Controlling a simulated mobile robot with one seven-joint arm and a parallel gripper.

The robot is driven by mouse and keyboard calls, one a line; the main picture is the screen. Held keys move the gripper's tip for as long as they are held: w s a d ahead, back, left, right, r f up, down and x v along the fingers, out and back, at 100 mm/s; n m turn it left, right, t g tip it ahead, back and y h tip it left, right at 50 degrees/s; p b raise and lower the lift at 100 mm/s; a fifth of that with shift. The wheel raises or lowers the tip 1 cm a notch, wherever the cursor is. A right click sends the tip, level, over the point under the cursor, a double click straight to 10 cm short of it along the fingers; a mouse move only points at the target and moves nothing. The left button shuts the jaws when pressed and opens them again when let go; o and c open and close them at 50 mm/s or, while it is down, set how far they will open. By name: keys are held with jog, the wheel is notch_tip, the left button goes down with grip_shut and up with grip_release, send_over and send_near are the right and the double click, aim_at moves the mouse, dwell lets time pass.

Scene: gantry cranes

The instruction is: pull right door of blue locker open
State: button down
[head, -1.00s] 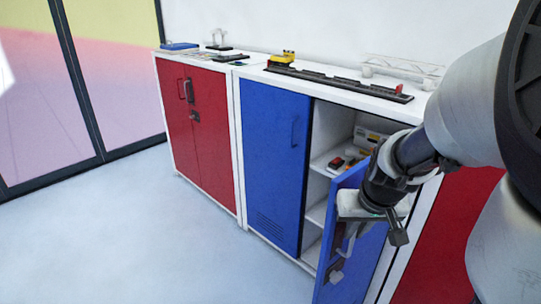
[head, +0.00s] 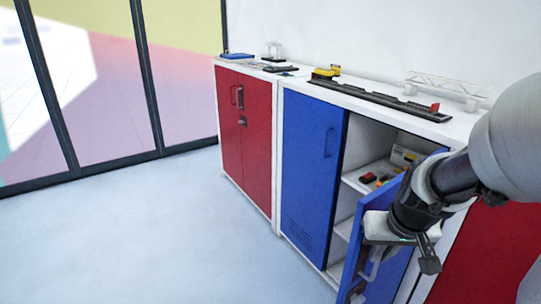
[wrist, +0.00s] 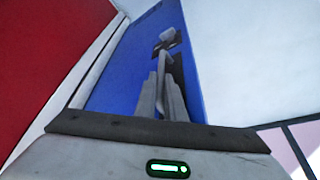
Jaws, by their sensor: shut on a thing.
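The blue locker stands against the wall, with its left door (head: 312,170) closed. Its right door (head: 400,265) is swung partly open toward me, showing white shelves (head: 352,180) inside. The right door's handle (head: 376,266) is partly hidden by my gripper (head: 366,258). In the wrist view my gripper (wrist: 163,98) has its two fingers shut around the handle (wrist: 165,62), with the blue door (wrist: 120,75) behind it. A dark lock plate (wrist: 180,72) shows beside the handle.
A red locker (head: 245,130) stands to the left, and another red door (head: 490,255) is close on the right. Small items sit on the shelf. A dark rail (head: 380,97) and a white gantry model (head: 447,86) stand on top. The floor (head: 150,235) ahead is clear.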

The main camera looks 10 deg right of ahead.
jog(key=shift+w+d+r, duration=0.2)
jog(key=shift+d, duration=0.1)
jog(key=c, duration=1.8)
grip_release()
jog(key=shift+c, duration=0.2)
jog(key=shift+f, duration=0.1)
jog(key=shift+a, duration=0.1)
